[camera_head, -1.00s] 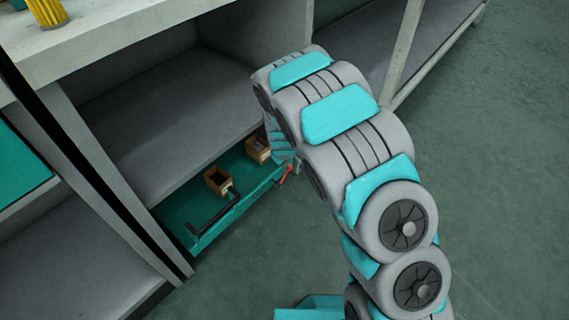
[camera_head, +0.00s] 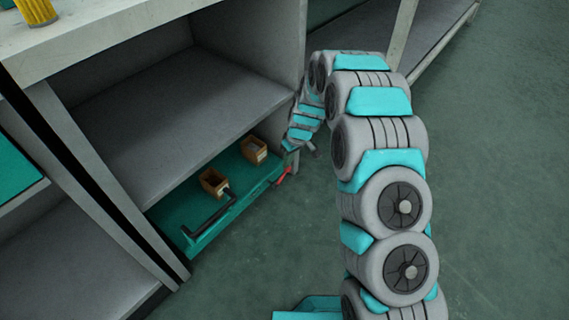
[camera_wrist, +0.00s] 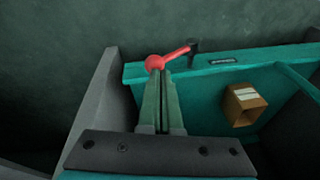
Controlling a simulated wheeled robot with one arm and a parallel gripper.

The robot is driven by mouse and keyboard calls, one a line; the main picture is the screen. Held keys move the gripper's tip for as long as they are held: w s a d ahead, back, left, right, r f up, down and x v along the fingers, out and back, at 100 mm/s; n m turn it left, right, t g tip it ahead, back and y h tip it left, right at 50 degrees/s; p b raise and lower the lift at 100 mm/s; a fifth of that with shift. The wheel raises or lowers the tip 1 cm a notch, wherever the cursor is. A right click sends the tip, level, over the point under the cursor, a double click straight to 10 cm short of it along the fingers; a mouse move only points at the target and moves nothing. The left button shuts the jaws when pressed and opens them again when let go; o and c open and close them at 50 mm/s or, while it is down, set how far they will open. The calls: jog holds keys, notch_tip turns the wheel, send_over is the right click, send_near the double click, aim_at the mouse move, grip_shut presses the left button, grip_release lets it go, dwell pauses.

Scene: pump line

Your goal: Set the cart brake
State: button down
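The teal cart (camera_head: 165,215) sits low in the bay under the shelf. Its red brake lever (camera_head: 284,178) is at the right end of its front edge. In the wrist view the lever (camera_wrist: 176,54) runs from a black pivot (camera_wrist: 194,46) down left to a round red knob (camera_wrist: 154,63). My gripper (camera_wrist: 159,76) has its fingers together, with only a thin dark gap between them. Its tips are at the knob; I cannot tell whether they touch it. In the head view my gripper (camera_head: 290,160) is partly hidden at the bay's right post.
Two brown open boxes (camera_head: 213,182) (camera_head: 254,150) stand on the cart, and a black handle (camera_head: 210,216) is at its front. A grey post (camera_wrist: 98,100) is close left of my fingers. The grey shelf (camera_head: 185,110) is above. The floor in front is clear.

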jog(key=shift+w+d+f+g+y+b, duration=0.4)
jog(key=shift+w+f+g+y+b, duration=0.2)
jog(key=shift+f+g+y, duration=0.15)
jog(key=shift+s, duration=0.1)
dwell(0.3)
